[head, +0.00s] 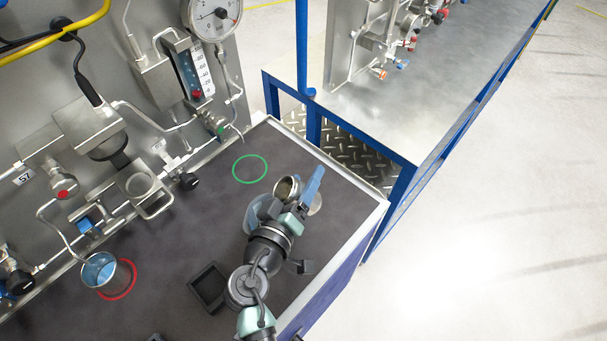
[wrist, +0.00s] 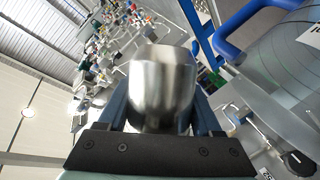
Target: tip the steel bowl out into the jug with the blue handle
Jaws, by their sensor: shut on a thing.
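My gripper (head: 297,196) is shut on the steel bowl (head: 287,188), above the right part of the dark bench top. In the wrist view the bowl (wrist: 160,85) sits between the two blue fingers, its smooth steel side toward the camera. In the head view part of its round mouth shows; I cannot clearly tell its contents or exact tilt. The clear jug (wrist: 285,65) with its blue handle (wrist: 243,28) stands close at the right of the wrist view. In the head view the jug (head: 257,212) is mostly hidden behind my gripper and arm, at their left.
A green ring (head: 250,168) on the bench is empty. A blue-tinted cup (head: 100,270) stands by a red ring (head: 121,282) at the left. A black open tray (head: 208,288) lies left of my arm. The gauge panel (head: 90,80) with pipes and valves lines the back.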

